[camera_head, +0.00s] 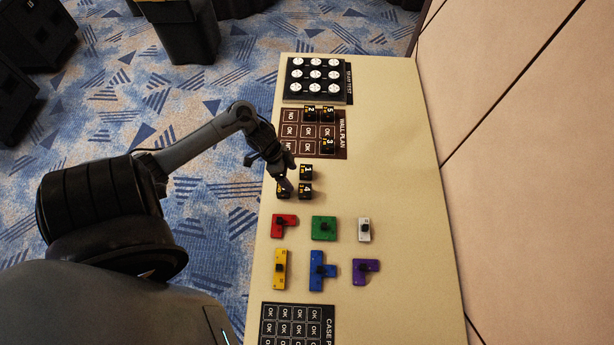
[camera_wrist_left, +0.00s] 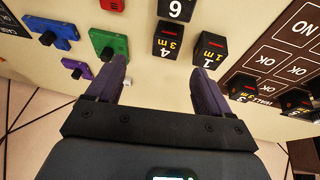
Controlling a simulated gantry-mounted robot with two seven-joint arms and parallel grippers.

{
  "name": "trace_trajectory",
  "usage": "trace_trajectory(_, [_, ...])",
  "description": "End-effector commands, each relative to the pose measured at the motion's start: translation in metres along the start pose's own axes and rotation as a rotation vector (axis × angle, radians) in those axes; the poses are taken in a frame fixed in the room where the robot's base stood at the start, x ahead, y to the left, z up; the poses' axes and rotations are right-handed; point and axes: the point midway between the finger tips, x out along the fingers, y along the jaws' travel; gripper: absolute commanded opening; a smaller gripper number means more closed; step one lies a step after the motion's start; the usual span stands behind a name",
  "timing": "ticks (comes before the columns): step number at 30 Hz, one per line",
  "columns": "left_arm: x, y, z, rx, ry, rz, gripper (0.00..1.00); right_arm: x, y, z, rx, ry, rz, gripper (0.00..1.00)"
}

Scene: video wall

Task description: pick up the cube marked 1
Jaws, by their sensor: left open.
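The cube marked 1 (camera_head: 306,172) is a small black block on the tan table, just below the wall plan board. In the left wrist view the cube marked 1 (camera_wrist_left: 209,50) is beside the tip of the right-hand finger. The cube marked 4 (camera_head: 305,191) stands close by, also clear in the left wrist view (camera_wrist_left: 168,40). The cube marked 6 (camera_wrist_left: 175,8) is partly covered by my gripper in the head view. My left gripper (camera_head: 284,178) is open and empty, just left of cube 1; its spread fingers (camera_wrist_left: 158,72) show in the left wrist view. My right gripper is out of view.
The brown wall plan board (camera_head: 311,133) bears cubes 2, 5 and 3. A dial panel (camera_head: 346,82) stands at the far end. Several coloured pieces, including a red one (camera_head: 284,222), lie nearer. The table's right side (camera_head: 400,180) is clear, with a wall beyond.

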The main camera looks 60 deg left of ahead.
Motion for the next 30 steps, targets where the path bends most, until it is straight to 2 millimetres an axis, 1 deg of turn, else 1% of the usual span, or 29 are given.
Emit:
trace_trajectory(1, [0.009, -0.025, 0.007, 0.002, -0.007, -0.032, 0.81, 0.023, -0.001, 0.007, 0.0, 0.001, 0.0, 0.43])
trace_trajectory(3, [0.004, -0.048, 0.006, 0.006, -0.004, -0.072, 0.81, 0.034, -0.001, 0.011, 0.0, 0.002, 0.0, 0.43])
trace_trajectory(6, [-0.001, -0.067, 0.0, 0.02, 0.004, -0.11, 0.81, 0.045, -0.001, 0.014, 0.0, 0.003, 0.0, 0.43])
trace_trajectory(8, [-0.002, -0.073, -0.003, 0.028, 0.007, -0.121, 0.81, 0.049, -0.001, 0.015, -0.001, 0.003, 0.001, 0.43])
trace_trajectory(11, [0.003, -0.076, -0.005, 0.03, 0.013, -0.127, 0.81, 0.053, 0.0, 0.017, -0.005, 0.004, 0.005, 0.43])
trace_trajectory(21, [0.045, -0.082, -0.008, 0.03, 0.016, -0.127, 0.81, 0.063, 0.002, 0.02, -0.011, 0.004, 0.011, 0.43])
trace_trajectory(28, [0.057, -0.083, -0.009, 0.032, 0.015, -0.127, 0.81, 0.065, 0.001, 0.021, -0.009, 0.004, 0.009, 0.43])
trace_trajectory(30, [0.063, -0.084, -0.009, 0.031, 0.016, -0.126, 0.81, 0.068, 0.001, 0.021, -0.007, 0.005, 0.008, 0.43])
